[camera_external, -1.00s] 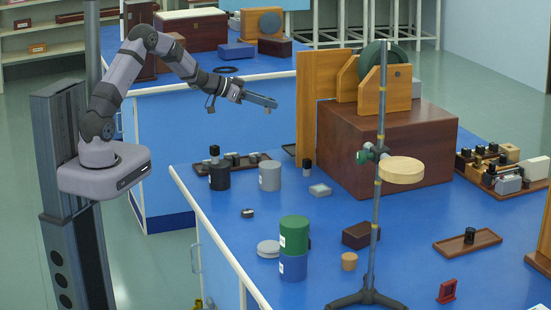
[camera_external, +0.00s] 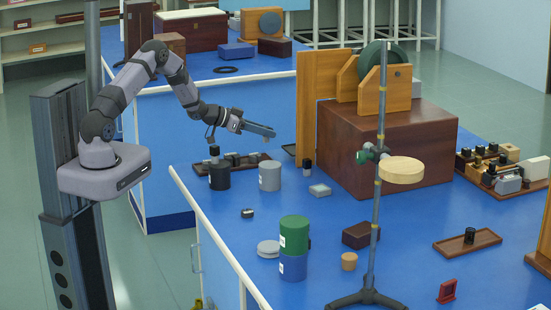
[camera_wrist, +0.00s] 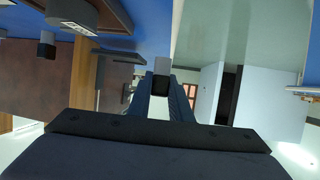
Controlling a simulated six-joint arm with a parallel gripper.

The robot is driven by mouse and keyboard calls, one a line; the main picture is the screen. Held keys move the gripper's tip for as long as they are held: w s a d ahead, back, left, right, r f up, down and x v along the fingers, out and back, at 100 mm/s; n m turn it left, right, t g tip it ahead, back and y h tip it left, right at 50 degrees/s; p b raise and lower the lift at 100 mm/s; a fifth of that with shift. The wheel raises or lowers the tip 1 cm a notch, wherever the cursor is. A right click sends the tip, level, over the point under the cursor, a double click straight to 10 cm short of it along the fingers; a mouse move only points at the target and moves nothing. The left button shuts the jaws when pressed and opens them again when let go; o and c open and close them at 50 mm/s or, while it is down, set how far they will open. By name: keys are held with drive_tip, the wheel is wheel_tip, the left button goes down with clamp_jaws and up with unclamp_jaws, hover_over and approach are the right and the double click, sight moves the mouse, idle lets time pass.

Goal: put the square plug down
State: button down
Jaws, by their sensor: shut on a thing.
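My gripper (camera_external: 270,133) is held out to the right above the near bench, left of the large brown box. It is shut on a small grey and black block with a square outline, the square plug (camera_wrist: 162,82), which shows between the fingertips in the wrist view. In the external view the plug is too small to make out clearly. It is clear of the bench top. A dark tray with several small pieces (camera_external: 232,167) lies on the bench below and to the left of the gripper.
A black cylinder (camera_external: 219,178) and a grey cylinder (camera_external: 270,176) stand below the gripper. A small dark upright piece (camera_external: 307,168) stands near the brown box (camera_external: 390,155). A stand rod (camera_external: 377,230) rises at the front. Blue bench top is bare around the small grey block (camera_external: 320,190).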

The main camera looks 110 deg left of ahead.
drive_tip(key=w+d+p, duration=0.1)
drive_tip(key=w+d, duration=0.2)
drive_tip(key=d, duration=0.1)
drive_tip(key=w+d+p, duration=0.2)
drive_tip(key=w+d, duration=0.2)
drive_tip(key=w+d+p, duration=0.1)
drive_tip(key=w+d, duration=0.2)
drive_tip(key=d, duration=0.1)
drive_tip(key=shift+w+d+r, duration=0.1)
drive_tip(key=shift+w+d, duration=0.2)
drive_tip(key=shift+w, duration=0.1)
drive_tip(key=shift+w+d+p, duration=0.45)
drive_tip(key=shift+d, duration=0.1)
wheel_tip(320, 180, down, 3)
drive_tip(key=shift+r+p, duration=0.2)
drive_tip(key=shift+p, duration=0.2)
drive_tip(key=shift+f, duration=0.3)
drive_tip(key=shift+f, duration=0.25)
drive_tip(key=c, duration=1.6)
unclamp_jaws()
drive_tip(key=shift+r, duration=0.1)
